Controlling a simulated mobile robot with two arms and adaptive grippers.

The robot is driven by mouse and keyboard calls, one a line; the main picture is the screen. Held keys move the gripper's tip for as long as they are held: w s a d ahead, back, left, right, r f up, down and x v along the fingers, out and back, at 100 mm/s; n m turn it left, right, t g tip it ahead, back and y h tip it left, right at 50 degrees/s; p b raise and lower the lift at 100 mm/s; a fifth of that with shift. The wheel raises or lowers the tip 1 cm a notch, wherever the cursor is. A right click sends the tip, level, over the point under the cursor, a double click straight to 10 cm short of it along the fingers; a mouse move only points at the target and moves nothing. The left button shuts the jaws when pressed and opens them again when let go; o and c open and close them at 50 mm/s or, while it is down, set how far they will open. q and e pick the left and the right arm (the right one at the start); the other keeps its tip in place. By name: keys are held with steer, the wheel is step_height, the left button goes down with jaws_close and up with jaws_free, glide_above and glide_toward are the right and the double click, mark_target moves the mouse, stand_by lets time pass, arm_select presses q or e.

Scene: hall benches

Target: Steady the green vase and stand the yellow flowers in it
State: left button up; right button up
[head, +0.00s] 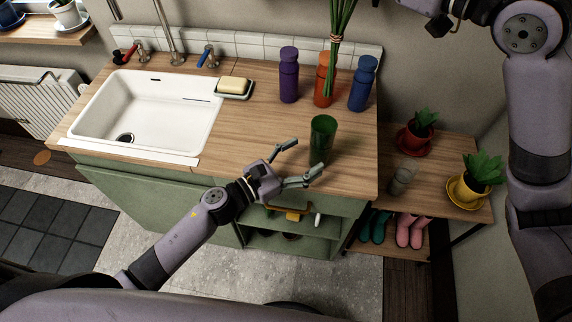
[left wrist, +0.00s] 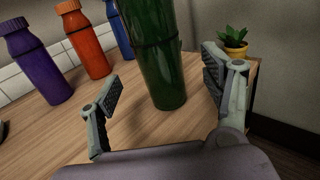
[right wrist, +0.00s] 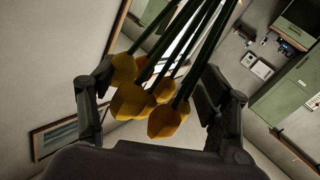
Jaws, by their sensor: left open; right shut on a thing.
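The green vase (head: 322,140) stands upright on the wooden counter near its front right; it also shows in the left wrist view (left wrist: 158,65). My left gripper (head: 308,160) is open just in front of the vase, its fingers pointing towards it. In the left wrist view the vase appears between and beyond the open fingers (left wrist: 163,82), not clasped. The yellow flowers show their heads (right wrist: 150,100) in the right wrist view, between the fingers of my right gripper (right wrist: 155,85), which is shut on them. Their banded green stems (head: 338,45) hang down in the head view, above the vase. Their heads are out of that view.
Purple (head: 289,75), orange (head: 322,97) and blue (head: 362,84) bottles stand behind the vase. A white sink (head: 150,108) and soap dish (head: 235,94) are to the left. A lower side table (head: 455,207) holds potted plants and a clear glass (head: 402,179).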

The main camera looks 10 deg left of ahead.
mark_target(312, 152)
arm_select(q)
steer(key=x, duration=0.6)
steer(key=shift+c, duration=0.2)
